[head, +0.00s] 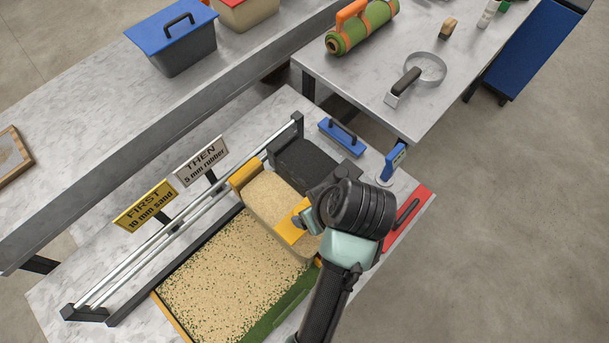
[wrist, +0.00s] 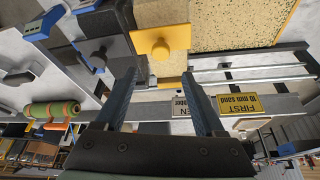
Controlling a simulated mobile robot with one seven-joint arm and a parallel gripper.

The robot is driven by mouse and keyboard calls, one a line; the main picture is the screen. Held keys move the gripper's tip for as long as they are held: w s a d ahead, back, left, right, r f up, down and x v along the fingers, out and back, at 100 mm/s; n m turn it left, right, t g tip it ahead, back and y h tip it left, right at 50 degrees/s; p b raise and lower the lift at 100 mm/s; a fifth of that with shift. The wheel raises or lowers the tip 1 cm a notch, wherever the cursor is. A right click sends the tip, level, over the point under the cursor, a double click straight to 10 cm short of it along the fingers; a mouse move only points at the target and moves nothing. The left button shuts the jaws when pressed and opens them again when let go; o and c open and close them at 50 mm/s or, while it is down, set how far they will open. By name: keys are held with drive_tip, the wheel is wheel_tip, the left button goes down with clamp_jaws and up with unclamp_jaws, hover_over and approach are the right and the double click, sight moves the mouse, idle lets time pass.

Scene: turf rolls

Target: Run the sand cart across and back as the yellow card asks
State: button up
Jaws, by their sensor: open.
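The sand cart (head: 243,174) is a yellow-ended hopper full of pale sand, at the right end of the turf bed. Its yellow knob (wrist: 160,48) shows in the wrist view between my gripper's fingers, near their tips; I cannot tell whether they touch it. My gripper (head: 306,218) is open at the cart's near side, partly hidden by my wrist. The turf (head: 215,275) left of the cart is speckled with sand, with a green strip along its near edge. The yellow card (head: 146,205) reads "FIRST 10 mm sand". The grey card (head: 202,160) reads "THEN 5 mm rubber".
Twin rails (head: 165,238) run along the bed's far side. A black rubber-filled cart (head: 298,158) stands right of the sand cart. A blue handled block (head: 341,137), a blue gauge (head: 393,162) and a red tool (head: 418,207) lie right. Another table holds a turf roll (head: 362,25).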

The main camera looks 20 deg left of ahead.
drive_tip(key=p+x, duration=0.1)
drive_tip(key=x, duration=1.1)
drive_tip(key=shift+s+d+p, duration=0.1)
drive_tip(key=shift+s+p, duration=0.05)
drive_tip(key=shift+p, duration=0.15)
clamp_jaws()
idle(0.8)
